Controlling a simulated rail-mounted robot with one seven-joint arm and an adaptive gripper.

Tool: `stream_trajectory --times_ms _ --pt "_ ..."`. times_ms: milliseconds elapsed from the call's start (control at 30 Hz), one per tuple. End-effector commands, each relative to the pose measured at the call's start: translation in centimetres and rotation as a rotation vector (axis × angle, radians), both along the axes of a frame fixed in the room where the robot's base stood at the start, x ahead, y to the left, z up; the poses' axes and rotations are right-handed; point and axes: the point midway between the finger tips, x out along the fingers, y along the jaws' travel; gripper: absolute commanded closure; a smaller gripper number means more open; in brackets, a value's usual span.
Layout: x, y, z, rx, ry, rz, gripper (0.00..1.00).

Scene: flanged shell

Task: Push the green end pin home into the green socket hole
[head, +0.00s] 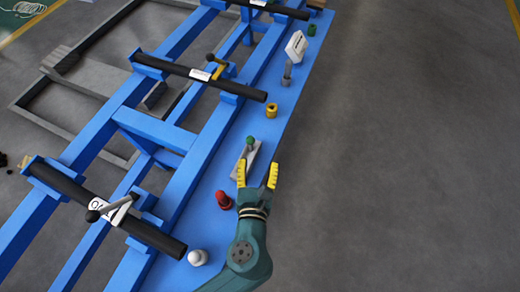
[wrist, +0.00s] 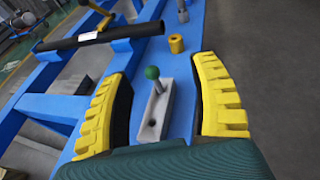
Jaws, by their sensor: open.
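The green ball-headed pin (head: 250,141) stands upright in a light grey block on the blue bench ledge. In the wrist view its green head (wrist: 152,73) sits on a grey shank, and the grey block (wrist: 164,115) has a dark hole in its near end. A small green piece (head: 311,30) stands at the far end of the ledge; it is too small to tell whether it has a hole. My gripper (head: 257,170) is open, with its yellow fingers on either side of the grey block. In the wrist view my gripper (wrist: 162,68) holds nothing between its fingers.
A yellow ring-shaped piece (head: 272,110) and a grey pin (head: 287,75) stand beyond the block. A red piece (head: 223,200) and a white ball (head: 197,257) stand on the near side. Black tubes (head: 200,75) cross the blue frame at left. Open floor lies right.

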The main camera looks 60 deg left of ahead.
Motion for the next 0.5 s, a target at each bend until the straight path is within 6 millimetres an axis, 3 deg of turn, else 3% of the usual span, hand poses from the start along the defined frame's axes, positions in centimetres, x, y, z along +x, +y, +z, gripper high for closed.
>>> stream_trajectory --times_ms 33,100,267,500 --pt "-1.1 0.2 -3.4 -0.054 0.014 0.037 0.38" --pt "-2.1 0.4 -5.3 -0.104 0.023 0.073 0.38" --pt "-1.8 2.2 -6.8 -0.128 0.024 0.095 0.38" --pt "0.5 7.1 -9.1 -0.123 0.024 0.092 0.38"
